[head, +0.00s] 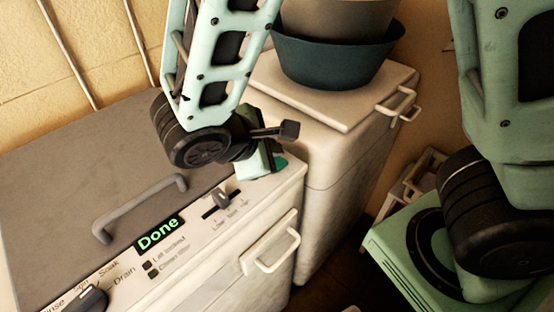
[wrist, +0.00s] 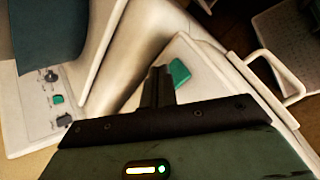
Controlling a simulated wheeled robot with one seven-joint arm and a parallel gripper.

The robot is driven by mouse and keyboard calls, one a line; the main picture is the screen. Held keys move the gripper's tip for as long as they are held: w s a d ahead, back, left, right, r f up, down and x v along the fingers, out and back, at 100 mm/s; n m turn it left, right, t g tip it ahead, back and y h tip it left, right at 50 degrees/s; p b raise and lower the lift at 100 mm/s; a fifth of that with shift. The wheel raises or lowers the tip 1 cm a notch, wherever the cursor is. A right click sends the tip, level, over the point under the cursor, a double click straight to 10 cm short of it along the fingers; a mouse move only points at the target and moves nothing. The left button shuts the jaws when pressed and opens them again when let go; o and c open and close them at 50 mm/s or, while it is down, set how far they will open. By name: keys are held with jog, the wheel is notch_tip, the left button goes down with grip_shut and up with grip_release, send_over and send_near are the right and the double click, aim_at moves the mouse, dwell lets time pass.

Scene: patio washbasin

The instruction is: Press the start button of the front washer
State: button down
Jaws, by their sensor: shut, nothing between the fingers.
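The front washer (head: 215,235) has a brown top, a grey handle and a lit display (head: 159,233) reading "Done" in green. Its green start button (head: 281,163) shows at the panel's far right end, partly behind my gripper (head: 268,168). In the wrist view the start button (wrist: 179,72) sits just right of the fingertips of my gripper (wrist: 160,74). The gripper is shut with nothing in it. It is close to the button, but I cannot tell whether they touch.
A second white washer (head: 335,150) stands behind, with a dark teal basin (head: 325,60) on its lid. Its own green button (wrist: 57,99) shows in the wrist view. A white door handle (head: 270,250) juts from the front washer. Dark floor lies to the right.

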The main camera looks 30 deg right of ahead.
jog(key=shift+f, duration=0.1)
dwell(0.6)
jog(key=shift+f+b, duration=0.35)
jog(key=shift+f+b, duration=0.4)
jog(key=shift+f, duration=0.05)
dwell(0.6)
jog(key=shift+r, duration=0.15)
dwell(0.6)
jog(key=shift+r+p, duration=0.75)
jog(key=shift+p, duration=0.05)
notch_tip(320, 180, up, 5)
jog(key=p, duration=0.4)
dwell(1.1)
